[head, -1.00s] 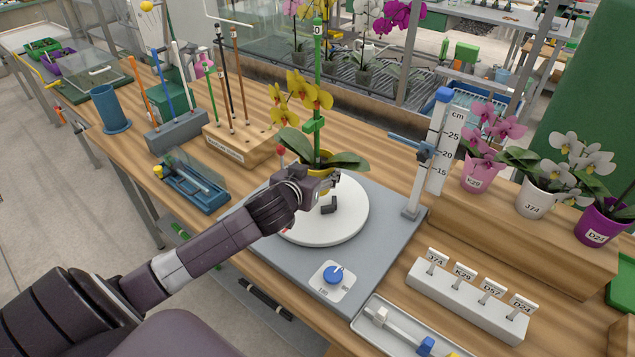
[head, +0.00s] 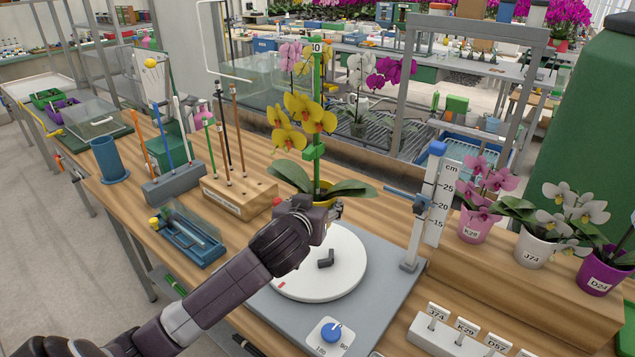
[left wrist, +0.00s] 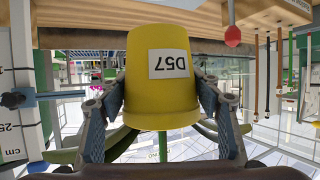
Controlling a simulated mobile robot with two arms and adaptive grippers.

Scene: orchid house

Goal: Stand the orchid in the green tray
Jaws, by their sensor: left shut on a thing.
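The orchid (head: 304,118) has yellow flowers, broad green leaves and a green stake, and stands upright in a yellow pot (head: 324,199). My left gripper (head: 329,209) is shut around this pot and holds it above the white turntable disc (head: 345,278). In the left wrist view the pot (left wrist: 158,103) appears upside down, its D57 label facing the camera, with a finger against each side. The green tray (head: 46,97) is small and far off, at the back left on a bench, beside a purple tray (head: 64,112). My right gripper is not in view.
A height gauge (head: 436,195) stands right of the disc. Left of the orchid are a wooden rack of stakes (head: 238,197), a grey tool holder (head: 173,184) and a blue cup (head: 110,160). Several potted orchids, such as the pink K29 pot (head: 473,226), stand on a wooden step at right.

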